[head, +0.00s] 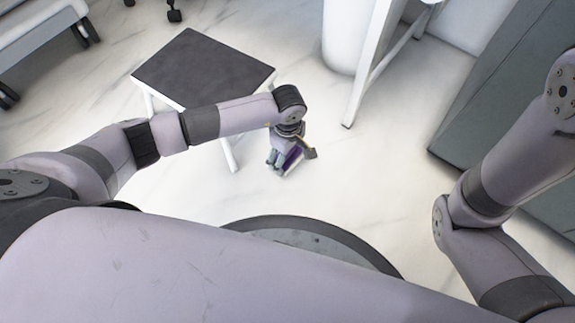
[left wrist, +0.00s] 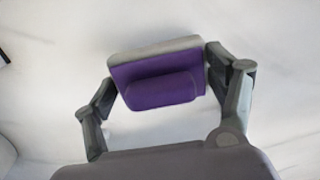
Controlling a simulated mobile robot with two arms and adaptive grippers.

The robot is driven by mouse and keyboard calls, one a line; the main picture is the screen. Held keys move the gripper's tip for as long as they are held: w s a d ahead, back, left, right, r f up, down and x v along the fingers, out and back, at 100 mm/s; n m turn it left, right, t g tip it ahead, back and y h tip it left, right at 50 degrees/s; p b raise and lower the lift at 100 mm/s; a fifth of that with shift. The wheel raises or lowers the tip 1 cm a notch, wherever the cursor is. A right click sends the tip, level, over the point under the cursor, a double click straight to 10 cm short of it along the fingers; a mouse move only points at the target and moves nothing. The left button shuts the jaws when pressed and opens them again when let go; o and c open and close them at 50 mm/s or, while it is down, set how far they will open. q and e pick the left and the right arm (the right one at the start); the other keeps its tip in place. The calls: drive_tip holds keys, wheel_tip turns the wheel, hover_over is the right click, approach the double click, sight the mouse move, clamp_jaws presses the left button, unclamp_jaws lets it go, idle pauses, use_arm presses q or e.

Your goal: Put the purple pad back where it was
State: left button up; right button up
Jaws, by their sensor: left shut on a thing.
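The purple pad (left wrist: 158,88) is a small purple block with a pale grey edge, in the middle of the left wrist view. My left gripper (left wrist: 160,88) is shut on it, with one finger at each side. In the head view the purple pad (head: 292,158) shows partly behind my left gripper (head: 287,160), just right of the small dark-topped table and above the pale floor. My right arm comes in at the right of the head view, but its gripper is out of the frame.
The small table (head: 205,68) has a dark, bare top and white legs. A white cylinder (head: 345,38) and a white-legged stand (head: 372,62) are at the top centre. A grey-green cabinet (head: 492,85) is on the right. The marble floor (head: 370,165) between them is clear.

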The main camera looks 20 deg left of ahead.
sight(287, 162)
use_arm(q)
drive_tip(key=shift+f+b, duration=1.55)
drive_tip(key=shift+f, duration=0.85)
drive_tip(key=o, duration=1.1)
drive_tip(key=shift+r, duration=0.15)
wheel_tip(287, 162, up, 12)
drive_tip(key=p, duration=0.8)
drive_tip(key=shift+r, duration=0.1)
